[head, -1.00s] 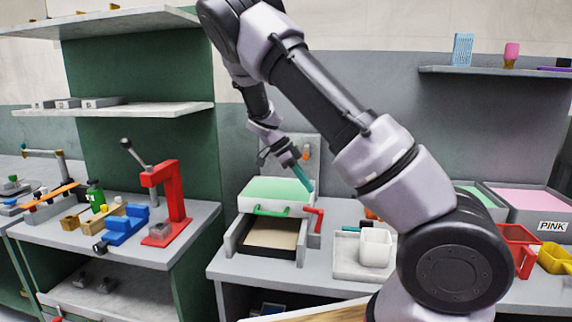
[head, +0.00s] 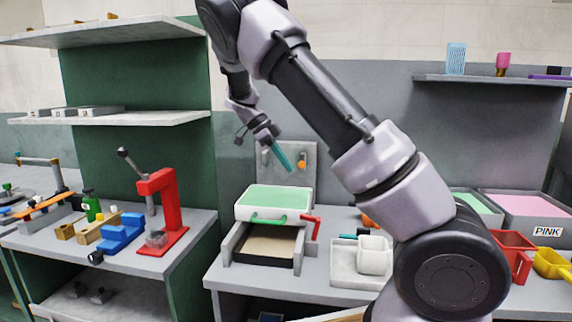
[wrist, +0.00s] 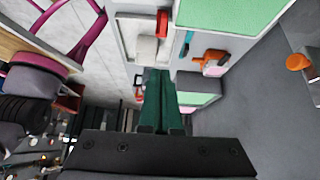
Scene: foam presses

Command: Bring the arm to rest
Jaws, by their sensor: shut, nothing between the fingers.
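My arm reaches up and across the head view, and my gripper (head: 281,156) hangs in the air above and behind the foam press. Its teal fingers are together with nothing between them, and they point down and to the right. In the wrist view the green fingers (wrist: 160,100) also lie side by side, shut. The foam press (head: 274,210) has a white lid with a green top, a green handle and a red lever. It stands on the grey bench, clear of my gripper.
A white tray (head: 345,272) with a white cup (head: 374,255) stands right of the press. A red press (head: 165,210) and a blue vise (head: 122,232) stand on the left bench. A shelf (head: 110,118) juts out at left.

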